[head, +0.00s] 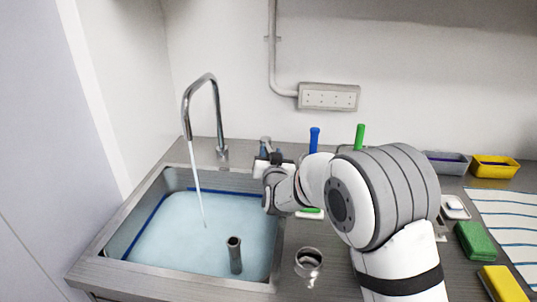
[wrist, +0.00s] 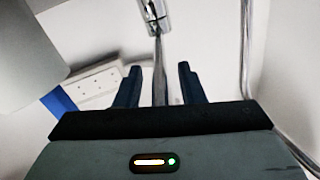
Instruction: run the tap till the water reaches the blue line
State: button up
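The tap (head: 205,85) is a chrome gooseneck, and a thin stream of water (head: 198,195) falls from it into the sink (head: 110,270). Pale blue water (head: 180,235) covers the sink floor. The blue line (head: 148,222) runs around the sink wall; the water's edge lies close along it, and I cannot tell if any gap is left. My gripper (head: 266,158) is behind the sink's right corner, right of the spout. In the wrist view its fingers (wrist: 160,85) stand apart on either side of a slim metal bar (wrist: 158,60), apparently the tap's lever, with gaps both sides.
A grey standpipe (head: 234,256) rises from the water. A metal cup (head: 308,262) stands on the counter right of the sink. Blue (head: 314,138) and green (head: 360,136) handles stand behind my arm. Sponges, trays and a striped cloth (head: 508,215) lie at right. A socket strip (head: 329,97) is on the wall.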

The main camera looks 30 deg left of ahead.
jog(key=b+v, duration=0.1)
jog(key=v, duration=0.6)
jog(key=shift+s+d, duration=0.25)
jog(key=shift+s, duration=0.1)
jog(key=shift+r, duration=0.1)
